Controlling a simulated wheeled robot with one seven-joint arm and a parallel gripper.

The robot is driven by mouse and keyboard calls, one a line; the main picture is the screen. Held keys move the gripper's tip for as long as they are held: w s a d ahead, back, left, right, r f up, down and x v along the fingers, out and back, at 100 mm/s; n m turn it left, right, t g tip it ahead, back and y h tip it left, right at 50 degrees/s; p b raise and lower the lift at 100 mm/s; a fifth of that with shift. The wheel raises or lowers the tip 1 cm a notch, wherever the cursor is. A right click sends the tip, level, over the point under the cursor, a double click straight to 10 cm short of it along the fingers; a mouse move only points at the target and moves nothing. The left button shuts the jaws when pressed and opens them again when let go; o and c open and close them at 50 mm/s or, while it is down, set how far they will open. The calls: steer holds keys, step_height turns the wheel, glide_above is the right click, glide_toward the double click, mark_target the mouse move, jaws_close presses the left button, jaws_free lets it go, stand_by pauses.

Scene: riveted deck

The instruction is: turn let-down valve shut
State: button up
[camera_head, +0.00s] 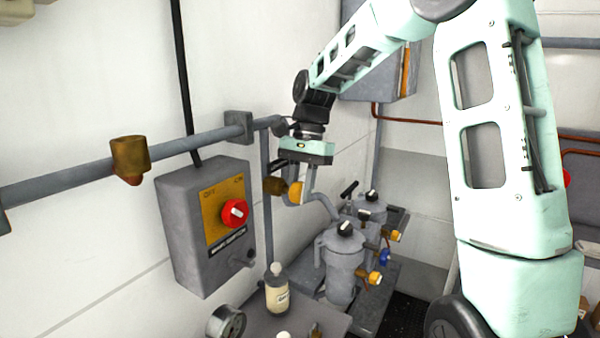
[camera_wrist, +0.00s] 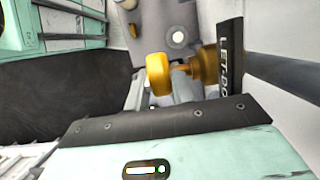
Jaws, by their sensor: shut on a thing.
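The let-down valve has a brass body (camera_head: 275,186) on the wall pipework and a rounded yellow handle (camera_head: 295,193). In the wrist view the yellow handle (camera_wrist: 158,74) stands out from the brass body (camera_wrist: 208,66). A black plate (camera_wrist: 231,58) beside it bears white letters, partly cut off, starting "LET DO". My gripper (camera_head: 303,186) points down at the valve and is shut on the yellow handle. The fingertips are mostly hidden; in the wrist view the gripper's mint housing fills the bottom.
A grey box with a red knob (camera_head: 234,212) hangs on the wall at left. Grey filter housings (camera_head: 343,262) stand below right of the valve. A labelled bottle (camera_head: 278,292) and a gauge (camera_head: 226,322) are at the lower front. A grey pipe (camera_head: 70,183) runs along the wall.

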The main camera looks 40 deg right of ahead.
steer(key=y+p, duration=0.1)
steer(key=g+y+p, duration=0.1)
steer(key=p, duration=0.1)
steer(key=y+p, duration=0.1)
steer(key=p, duration=0.1)
steer(key=shift+d+r+y, duration=0.15)
steer(key=shift+r+y, duration=0.1)
steer(key=shift+y, duration=0.05)
steer(key=y+p, duration=0.1)
steer(key=p, duration=0.1)
steer(key=g+y+p, duration=0.1)
steer(key=y+p, duration=0.1)
steer(key=shift+w+d+f+g, duration=0.1)
steer(key=shift+d+f+g, duration=0.05)
steer(key=shift+f+g, duration=0.2)
steer(key=y+p, duration=0.1)
steer(key=y, duration=0.1)
steer(key=g+y+p, duration=0.1)
steer(key=shift+f+y, duration=0.4)
steer(key=shift+f+g+y, duration=0.2)
steer(key=shift+g+y, duration=0.45)
steer(key=shift+y, duration=1.05)
steer(key=o, duration=1)
